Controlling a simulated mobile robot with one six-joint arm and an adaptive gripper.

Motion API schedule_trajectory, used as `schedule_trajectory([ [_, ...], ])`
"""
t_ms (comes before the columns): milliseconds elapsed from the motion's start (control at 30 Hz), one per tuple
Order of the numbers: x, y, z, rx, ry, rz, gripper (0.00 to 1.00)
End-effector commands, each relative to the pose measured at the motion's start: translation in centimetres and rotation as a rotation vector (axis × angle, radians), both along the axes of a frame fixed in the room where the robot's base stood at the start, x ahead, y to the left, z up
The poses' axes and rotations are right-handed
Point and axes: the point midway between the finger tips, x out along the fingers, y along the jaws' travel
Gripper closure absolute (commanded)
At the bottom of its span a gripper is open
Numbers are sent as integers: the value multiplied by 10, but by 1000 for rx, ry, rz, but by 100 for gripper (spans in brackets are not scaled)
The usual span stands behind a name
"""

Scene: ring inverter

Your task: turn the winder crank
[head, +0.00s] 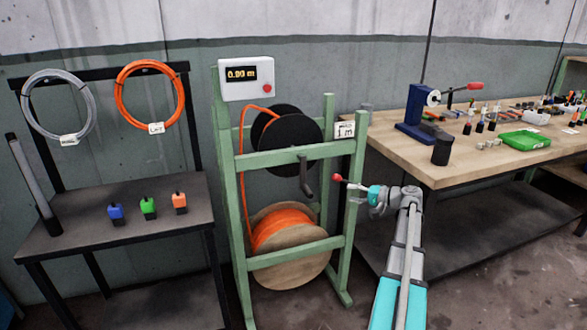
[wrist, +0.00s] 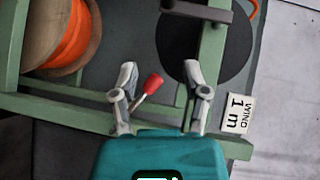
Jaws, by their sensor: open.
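The winder is a green frame (head: 243,210) with a black reel (head: 283,135) above a spool of orange cable (head: 283,230). Its dark crank arm (head: 305,178) hangs down from the reel's hub; it shows at the top of the wrist view (wrist: 198,12), beyond the fingertips. My gripper (head: 368,193) is right of the crank, near the right post, apart from the crank arm. In the wrist view its fingers (wrist: 160,75) are open. A red knob (wrist: 153,82) on a short grey rod shows between them; the rod's lower end is hard to make out.
A length display (head: 246,78) reading 0.00 m tops the frame, and a "WIND 1 m" sign (head: 345,131) hangs at its upper right. A wooden workbench (head: 440,172) stands right of the winder. A dark table (head: 80,240) stands left. Floor shows in front.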

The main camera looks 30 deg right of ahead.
Motion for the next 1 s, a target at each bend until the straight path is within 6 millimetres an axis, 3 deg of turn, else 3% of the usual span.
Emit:
schedule_trajectory([
  [33,-1,5,-10,25,-7,-2,29],
  [400,-3,33,-31,281,-67,-1,29],
  [1000,-4,40,-30,372,-85,7,29],
])
